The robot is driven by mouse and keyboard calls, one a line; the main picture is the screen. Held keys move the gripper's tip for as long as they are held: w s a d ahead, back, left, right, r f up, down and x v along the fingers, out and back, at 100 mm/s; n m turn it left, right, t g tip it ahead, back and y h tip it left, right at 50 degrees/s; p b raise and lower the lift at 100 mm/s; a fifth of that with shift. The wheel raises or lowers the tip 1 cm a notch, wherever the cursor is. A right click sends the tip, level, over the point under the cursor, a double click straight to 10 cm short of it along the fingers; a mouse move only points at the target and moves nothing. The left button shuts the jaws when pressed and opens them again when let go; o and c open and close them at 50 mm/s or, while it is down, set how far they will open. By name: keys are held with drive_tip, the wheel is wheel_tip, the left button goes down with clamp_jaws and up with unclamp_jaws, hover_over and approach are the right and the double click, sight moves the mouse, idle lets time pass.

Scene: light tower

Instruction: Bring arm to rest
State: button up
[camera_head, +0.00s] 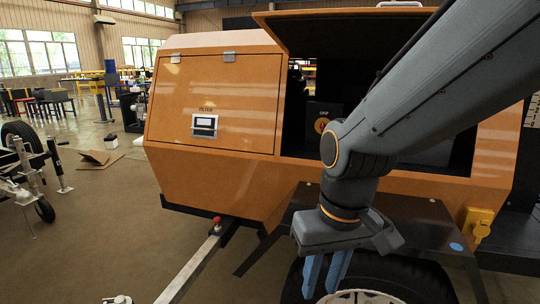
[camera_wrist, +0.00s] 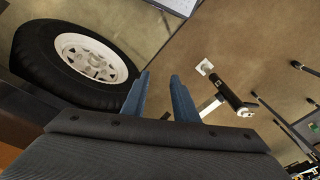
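My gripper (camera_head: 327,276) hangs in front of the orange light tower housing (camera_head: 225,92), pointing down, with its blue fingers above the black wheel beneath the housing. In the wrist view, the two blue fingers of my gripper (camera_wrist: 165,98) stand apart with bare floor between them and nothing held. My arm reaches in from the upper right of the head view, across the open compartment (camera_head: 305,100) with its raised orange door (camera_head: 345,30). The arm hides part of the compartment's inside.
The wheel (camera_wrist: 90,60) lies left of the fingers in the wrist view. A drawbar (camera_head: 195,265) runs out from the housing at lower left. A closed panel (camera_head: 215,105) has a latch. A trailer with wheels (camera_head: 25,165) stands far left. Floor (camera_head: 110,230) between is mostly clear.

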drive_tip(key=s+d+r+m+g+h+p, duration=0.1)
drive_tip(key=d+r+p, duration=0.8)
drive_tip(key=p, duration=0.9)
drive_tip(key=s+d+m, duration=0.1)
drive_tip(key=s, duration=0.1)
drive_tip(key=shift+s+d+r+m, duration=0.2)
drive_tip(key=shift+s+r+m, duration=0.2)
